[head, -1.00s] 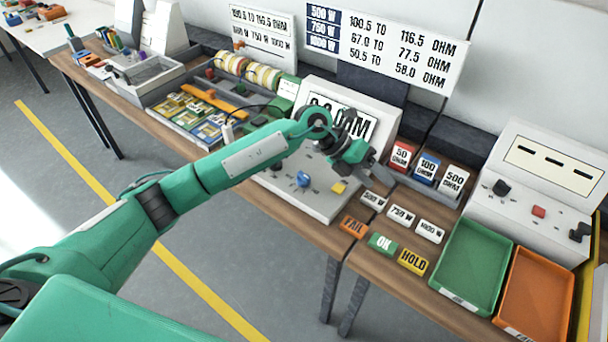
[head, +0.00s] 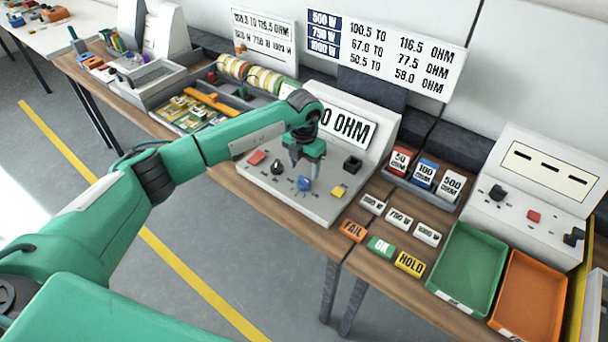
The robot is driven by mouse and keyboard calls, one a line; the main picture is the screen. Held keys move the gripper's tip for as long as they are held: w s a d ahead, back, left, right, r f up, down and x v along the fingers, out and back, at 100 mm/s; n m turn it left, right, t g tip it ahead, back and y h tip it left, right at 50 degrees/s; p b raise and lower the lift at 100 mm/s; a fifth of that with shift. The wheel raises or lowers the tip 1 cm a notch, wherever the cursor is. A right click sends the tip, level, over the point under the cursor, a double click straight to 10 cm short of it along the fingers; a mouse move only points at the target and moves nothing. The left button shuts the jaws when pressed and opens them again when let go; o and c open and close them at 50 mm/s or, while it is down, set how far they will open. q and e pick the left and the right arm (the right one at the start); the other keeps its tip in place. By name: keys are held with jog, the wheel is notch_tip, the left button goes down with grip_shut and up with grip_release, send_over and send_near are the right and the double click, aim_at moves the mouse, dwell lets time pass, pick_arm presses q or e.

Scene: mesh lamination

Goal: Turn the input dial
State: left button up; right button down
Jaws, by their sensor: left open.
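A grey meter console (head: 300,205) with a sloped display reading in OHM stands on the bench. Its top carries a blue knob (head: 304,184), a black dial (head: 277,168), a red button (head: 257,157), a yellow button (head: 339,191) and a black square part (head: 352,163). Which one is the input dial I cannot read from the labels. My left gripper (head: 303,170) points down above the console, open, with its fingertips just over and behind the blue knob. Contact with the knob cannot be made out. My right gripper is out of view.
FAIL (head: 353,230), OK (head: 381,247) and HOLD (head: 410,263) blocks lie to the right. Beyond are a green tray (head: 470,267), an orange tray (head: 533,289) and another console (head: 520,210) with a black knob. My left forearm crosses over the bench's front edge.

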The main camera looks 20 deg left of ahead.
aim_at(304, 179)
pick_arm(q)
notch_tip(304, 179, down, 6)
jog(key=shift+r+p, duration=0.15)
jog(key=shift+p, duration=0.45)
jog(key=c, duration=0.9)
jog(key=shift+m+b, duration=0.7)
jog(key=shift+b, duration=0.45)
jog(key=m+b, duration=0.3)
jog(key=b, duration=0.1)
jog(key=shift+w+f+m+b, duration=0.1)
jog(key=shift+f+m+b, duration=0.1)
jog(key=shift+m+b, duration=0.2)
jog(key=shift+r+m+b, duration=0.25)
jog(key=shift+m+b, duration=1.05)
jog(key=shift+m, duration=0.1)
